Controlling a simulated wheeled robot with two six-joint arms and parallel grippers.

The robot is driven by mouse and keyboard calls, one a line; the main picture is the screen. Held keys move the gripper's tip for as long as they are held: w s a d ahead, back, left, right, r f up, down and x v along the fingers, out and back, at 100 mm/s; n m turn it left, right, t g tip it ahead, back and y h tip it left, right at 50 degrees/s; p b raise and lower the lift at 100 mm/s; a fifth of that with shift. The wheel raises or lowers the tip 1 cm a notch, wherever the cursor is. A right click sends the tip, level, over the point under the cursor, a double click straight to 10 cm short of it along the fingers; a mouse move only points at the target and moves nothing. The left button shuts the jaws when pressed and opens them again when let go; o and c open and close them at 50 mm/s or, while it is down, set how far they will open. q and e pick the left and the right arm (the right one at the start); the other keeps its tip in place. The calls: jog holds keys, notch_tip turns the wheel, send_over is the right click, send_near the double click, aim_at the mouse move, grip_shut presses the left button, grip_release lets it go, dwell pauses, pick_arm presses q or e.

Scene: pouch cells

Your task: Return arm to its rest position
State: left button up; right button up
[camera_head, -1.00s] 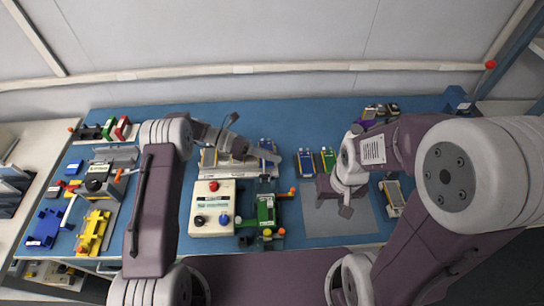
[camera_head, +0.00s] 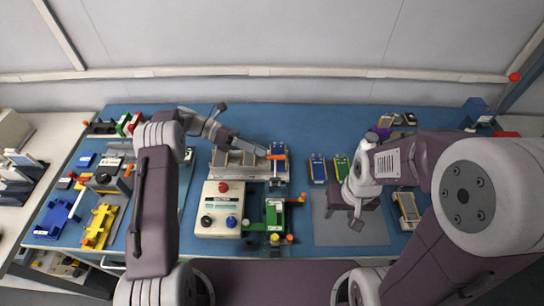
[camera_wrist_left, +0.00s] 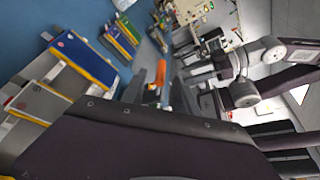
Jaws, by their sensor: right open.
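My left gripper (camera_head: 250,146) reaches over the silver fixture (camera_head: 232,172) at mid-table. In the head view its fingers are seen edge-on, so the gap between them is unclear. An orange lever (camera_head: 277,157) stands just right of its tip; an orange bar also shows in the left wrist view (camera_wrist_left: 160,75), between dark parts. No held object can be made out. My right gripper (camera_head: 345,213) is open and empty above the grey mat (camera_head: 330,234), pointing down. My right forearm hides part of the table's right side.
A white control box (camera_head: 219,210) and a green clamp fixture (camera_head: 275,212) stand in front of the silver fixture. Blue (camera_head: 318,168) and green (camera_head: 341,166) cells lie left of my right wrist. Yellow (camera_head: 100,225) and blue holders crowd the left. The blue table's back strip is mostly clear.

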pick_arm(q)
jog(key=shift+a+r, duration=0.15)
dwell(0.3)
